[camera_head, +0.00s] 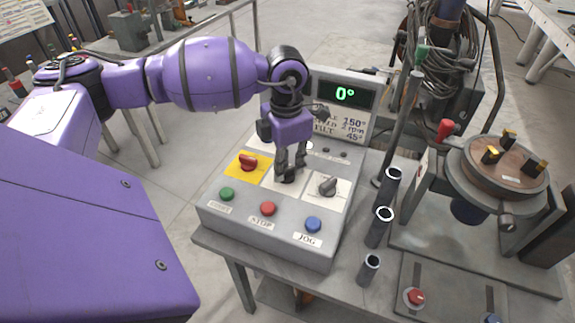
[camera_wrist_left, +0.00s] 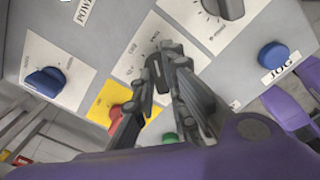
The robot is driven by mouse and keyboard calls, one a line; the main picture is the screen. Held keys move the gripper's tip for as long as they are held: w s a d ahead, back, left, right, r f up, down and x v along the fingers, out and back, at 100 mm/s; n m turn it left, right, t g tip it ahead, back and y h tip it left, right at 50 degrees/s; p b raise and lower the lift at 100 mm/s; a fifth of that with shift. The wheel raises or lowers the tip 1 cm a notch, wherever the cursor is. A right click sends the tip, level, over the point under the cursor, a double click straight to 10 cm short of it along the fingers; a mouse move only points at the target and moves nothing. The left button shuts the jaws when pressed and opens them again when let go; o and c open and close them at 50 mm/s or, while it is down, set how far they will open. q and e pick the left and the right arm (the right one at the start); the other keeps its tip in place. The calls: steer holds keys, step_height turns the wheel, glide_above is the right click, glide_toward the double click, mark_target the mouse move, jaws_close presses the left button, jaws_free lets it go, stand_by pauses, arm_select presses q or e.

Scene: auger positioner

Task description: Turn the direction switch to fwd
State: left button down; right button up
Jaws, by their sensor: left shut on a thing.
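The direction switch is a dark knob on a white plate in the middle of the grey control panel (camera_head: 240,203). In the head view my left gripper (camera_head: 287,170) reaches down over it and largely hides the knob. In the left wrist view the switch (camera_wrist_left: 157,70) shows between the two dark fingers of my left gripper (camera_wrist_left: 164,68), which are shut on it. The small lettering around it is too blurred to read surely. My right gripper is not in view.
Beside the switch are a red switch on a yellow plate (camera_head: 248,163) and a grey dial (camera_head: 327,186). Green (camera_head: 227,194), red (camera_head: 267,209) and blue (camera_head: 313,224) buttons line the front. The display (camera_head: 345,94) reads 0°. A round positioner table (camera_head: 500,175) stands right.

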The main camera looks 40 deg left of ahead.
mark_target(286, 169)
arm_select(q)
steer(key=shift+m, duration=0.5)
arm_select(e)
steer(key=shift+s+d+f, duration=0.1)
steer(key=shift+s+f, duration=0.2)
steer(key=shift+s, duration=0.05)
arm_select(q)
steer(key=c, duration=1.8)
jaws_free()
steer(key=shift+o, duration=0.2)
step_height(286, 169, up, 12)
